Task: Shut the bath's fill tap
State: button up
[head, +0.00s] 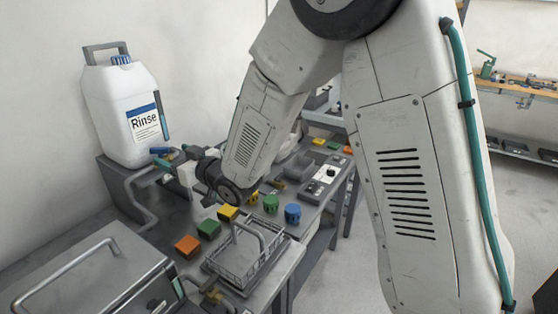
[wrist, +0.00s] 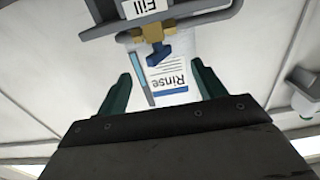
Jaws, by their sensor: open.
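In the wrist view the fill tap has a brass body (wrist: 152,34) and a blue handle (wrist: 158,54), beside a white plate marked "Fill" (wrist: 143,8), which appears upside down. My gripper (wrist: 161,70) is open, its two green fingers apart with nothing held between them. The tap shows ahead of the gap between the fingertips, and I see no contact. In the head view my gripper (head: 166,163) is small, in front of the white "Rinse" container (head: 120,105). A small blue piece (head: 160,150) shows close to the fingers there, and the tap's brass body is not clear.
A grey bent pipe (head: 143,203) stands below the container. A steel box with a bar handle (head: 85,285) is at lower left. A wire basket (head: 245,262), an orange block (head: 187,246), a green cylinder (head: 270,204) and a blue cylinder (head: 292,213) stand on the bench.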

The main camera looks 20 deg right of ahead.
jog(key=s+d+r+m+g+h, duration=0.3)
jog(key=s+d+g+h, duration=0.4)
jog(key=s+d, duration=1)
jog(key=shift+d+r+m+h, duration=0.15)
jog(key=shift+d+m+h, duration=0.75)
jog(key=shift+d+h, duration=0.7)
jog(key=shift+d+y, duration=0.25)
jog(key=shift+y, duration=0.05)
